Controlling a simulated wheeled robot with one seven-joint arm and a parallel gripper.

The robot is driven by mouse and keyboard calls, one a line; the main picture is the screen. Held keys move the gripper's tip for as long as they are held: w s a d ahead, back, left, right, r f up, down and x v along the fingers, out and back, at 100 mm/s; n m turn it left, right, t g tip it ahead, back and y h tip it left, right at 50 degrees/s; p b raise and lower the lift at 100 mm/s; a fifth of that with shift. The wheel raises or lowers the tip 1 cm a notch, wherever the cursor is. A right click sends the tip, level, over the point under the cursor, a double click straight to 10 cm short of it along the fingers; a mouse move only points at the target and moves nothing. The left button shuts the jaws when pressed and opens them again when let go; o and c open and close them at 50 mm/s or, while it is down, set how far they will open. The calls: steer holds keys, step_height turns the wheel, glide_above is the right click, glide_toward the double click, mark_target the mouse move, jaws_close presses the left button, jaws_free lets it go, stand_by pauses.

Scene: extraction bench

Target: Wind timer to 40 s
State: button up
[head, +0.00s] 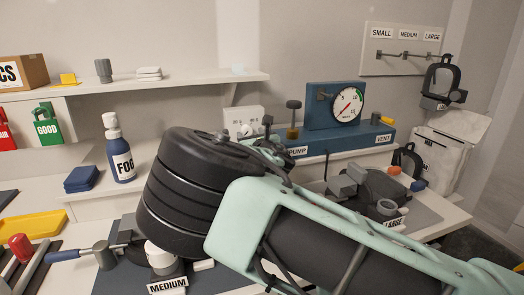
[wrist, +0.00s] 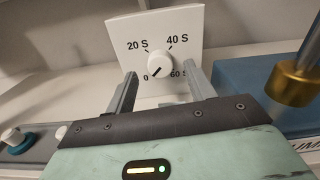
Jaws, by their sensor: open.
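The timer (wrist: 190,32) is a white square plate with a round white knob (wrist: 160,64) and the marks 0, 20 S, 40 S and 60 S. The knob's dark pointer line points to the lower left, at the 0 mark. My gripper (wrist: 161,84) is open, with one finger to the lower left of the knob and one to its lower right. The fingers appear apart from the knob. In the head view the timer (head: 243,118) stands at the back of the bench, and my arm hides much of my gripper (head: 268,145).
A blue pump base (head: 350,136) with a gauge (head: 347,105) stands right of the timer. In the wrist view a brass-coloured cylinder (wrist: 296,82) rises close right of my gripper. A white knob on a teal ring (wrist: 14,140) is at the lower left. A FOG bottle (head: 122,160) stands further left.

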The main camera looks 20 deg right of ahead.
steer(key=s+b, duration=0.2)
steer(key=s, duration=1.3)
steer(key=shift+s, duration=0.15)
